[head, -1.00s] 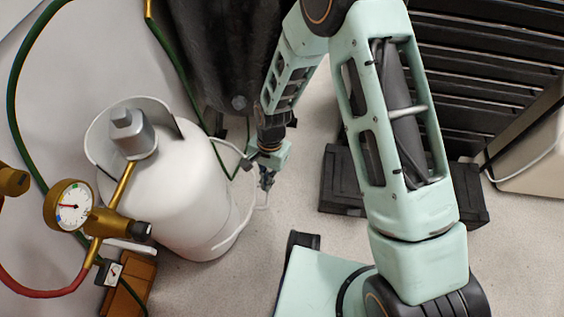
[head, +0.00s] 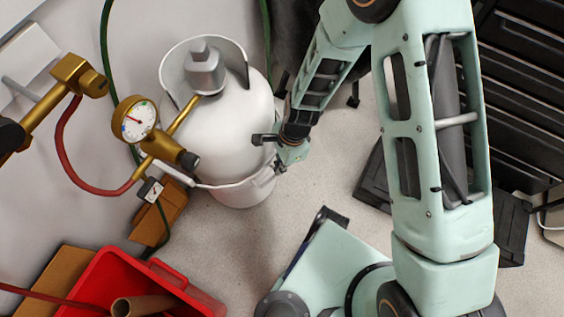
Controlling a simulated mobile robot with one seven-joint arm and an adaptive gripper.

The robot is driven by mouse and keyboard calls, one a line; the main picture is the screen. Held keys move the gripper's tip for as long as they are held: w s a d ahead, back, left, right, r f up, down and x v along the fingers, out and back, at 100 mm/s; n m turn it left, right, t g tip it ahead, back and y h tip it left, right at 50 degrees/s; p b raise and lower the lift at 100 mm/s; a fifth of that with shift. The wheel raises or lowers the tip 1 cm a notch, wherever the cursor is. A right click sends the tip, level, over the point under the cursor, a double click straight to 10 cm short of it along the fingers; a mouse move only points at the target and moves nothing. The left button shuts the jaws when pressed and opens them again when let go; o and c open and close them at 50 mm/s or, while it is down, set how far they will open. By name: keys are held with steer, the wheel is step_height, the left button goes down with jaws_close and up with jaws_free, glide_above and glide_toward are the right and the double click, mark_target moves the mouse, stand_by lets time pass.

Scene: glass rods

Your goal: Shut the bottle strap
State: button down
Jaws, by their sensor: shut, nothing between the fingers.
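The bottle is a white gas cylinder (head: 235,130) with a grey valve cap and a collar, standing upright against the wall. The strap (head: 220,185) is a thin pale band running across the front of the bottle's lower body, from the wall side at left toward my gripper. My gripper (head: 281,169) is shut and empty at the bottle's right side, beside the strap's right end. I cannot tell whether it touches the strap or whether the strap is fastened; the far side of the bottle is hidden.
A brass regulator with a gauge (head: 135,120) and a red hose (head: 75,170) stand close at left. A red crate (head: 150,285) holding a brown tube is at lower left. Black slatted shelving (head: 525,100) is at right. Pale floor (head: 270,215) is clear below my gripper.

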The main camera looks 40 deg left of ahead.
steer(key=w+d+r+p, duration=0.1)
steer(key=w+r+p, duration=0.1)
steer(key=r, duration=0.4)
steer(key=w+d+r+p, duration=0.1)
steer(key=w+r+p, duration=0.1)
steer(key=r, duration=0.3)
steer(key=shift+w+d+r, duration=0.35)
steer(key=shift+r, duration=0.05)
